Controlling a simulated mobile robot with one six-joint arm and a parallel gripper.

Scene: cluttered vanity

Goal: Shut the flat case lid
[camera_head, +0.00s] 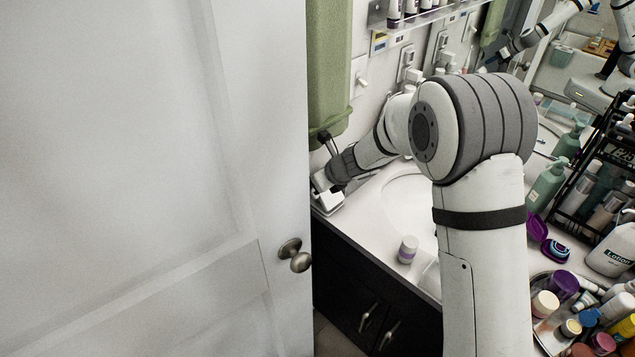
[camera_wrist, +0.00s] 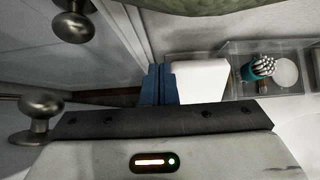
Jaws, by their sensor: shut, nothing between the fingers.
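A small purple case (camera_head: 537,228) stands open on the counter right of the sink, its lid raised and a blue patterned piece (camera_head: 555,250) in its lower half. I cannot tell for sure that it is the flat case. My gripper (camera_head: 323,186) is far from it, at the counter's left end by the door. In the wrist view its dark blue fingers (camera_wrist: 158,84) are together and empty, beside a white box-like thing (camera_wrist: 200,80). I cannot tell whether they touch it. The purple case is not in the wrist view.
A white door (camera_head: 150,180) with a knob (camera_head: 294,255) fills the left. Bottles, a dark rack and a crowded tray (camera_head: 543,329) surround the case. A clear organizer (camera_wrist: 238,88) holds a teal cup (camera_wrist: 262,68).

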